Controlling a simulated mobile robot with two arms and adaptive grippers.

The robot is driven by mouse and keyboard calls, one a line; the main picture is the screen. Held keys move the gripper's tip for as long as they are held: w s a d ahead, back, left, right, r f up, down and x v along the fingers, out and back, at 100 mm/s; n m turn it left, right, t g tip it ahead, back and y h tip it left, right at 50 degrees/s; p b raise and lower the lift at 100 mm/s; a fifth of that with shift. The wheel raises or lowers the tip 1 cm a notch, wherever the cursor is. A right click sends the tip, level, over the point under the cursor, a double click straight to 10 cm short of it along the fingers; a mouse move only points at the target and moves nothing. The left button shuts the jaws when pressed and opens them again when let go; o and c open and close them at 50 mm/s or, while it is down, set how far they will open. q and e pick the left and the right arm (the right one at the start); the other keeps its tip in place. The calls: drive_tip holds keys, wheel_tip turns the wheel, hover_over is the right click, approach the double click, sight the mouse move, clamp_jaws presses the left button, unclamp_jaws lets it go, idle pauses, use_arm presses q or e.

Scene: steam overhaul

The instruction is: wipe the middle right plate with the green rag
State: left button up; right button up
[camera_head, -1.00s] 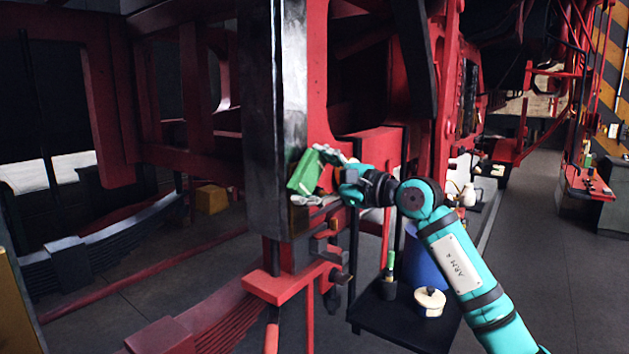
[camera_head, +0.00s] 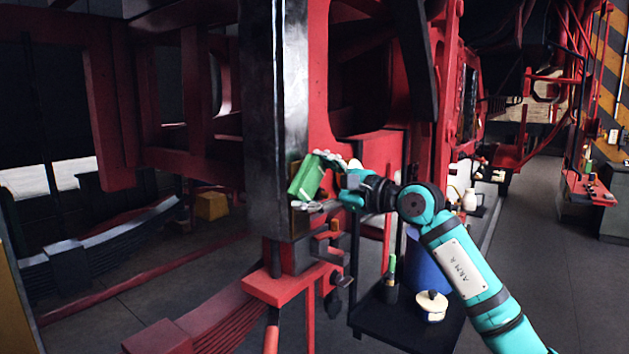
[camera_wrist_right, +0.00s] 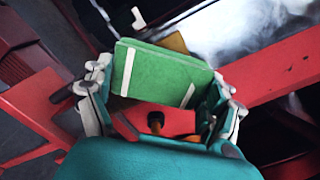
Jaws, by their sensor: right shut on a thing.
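My right gripper (camera_head: 318,182) is shut on the green rag (camera_head: 306,177), a folded block with pale stripes. In the right wrist view the rag (camera_wrist_right: 160,75) sits between the two fingers of the gripper (camera_wrist_right: 160,100). The rag is at the right edge of a tall dark metal plate (camera_head: 290,120) with a shiny, whitish smeared face. The same whitish shiny surface (camera_wrist_right: 235,30) shows behind the rag in the wrist view. I cannot tell whether the rag touches it. My left gripper is not in view.
Red frame beams (camera_head: 320,90) stand close around the plate. A red bracket (camera_head: 290,285) juts out below the gripper. A black shelf (camera_head: 375,320) holds a cream pot (camera_head: 431,303) and a dark cup (camera_head: 388,290). A blue drum (camera_head: 425,262) stands behind. The floor at right is clear.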

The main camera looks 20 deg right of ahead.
drive_tip(key=shift+f+b, duration=4.8)
drive_tip(key=shift+f, duration=1.2)
drive_tip(key=b, duration=0.3)
approach(302, 234)
drive_tip(key=shift+w+a, duration=0.25)
drive_tip(key=shift+w, duration=0.2)
